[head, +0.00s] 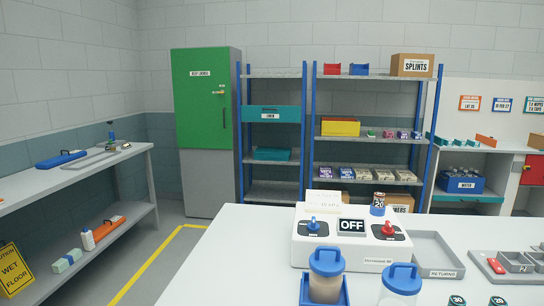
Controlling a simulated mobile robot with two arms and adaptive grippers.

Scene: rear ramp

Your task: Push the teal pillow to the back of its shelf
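A teal block-like thing (272,154), which looks like the teal pillow, lies on a middle shelf (270,162) of the narrow grey rack with blue posts. It is small and far off, so I cannot tell how far back on the shelf it lies. A larger teal bin (271,116) with a white label, seemingly "LINEN", is on the shelf above it. Neither of my grippers is in the head view.
A white table (210,262) with a white switch box (352,240), a grey tray (436,255) and blue-lidded jars (326,262) stands between me and the racks. A green-doored cabinet (202,98) is left of the rack. Floor with a yellow line (148,262) is open at left.

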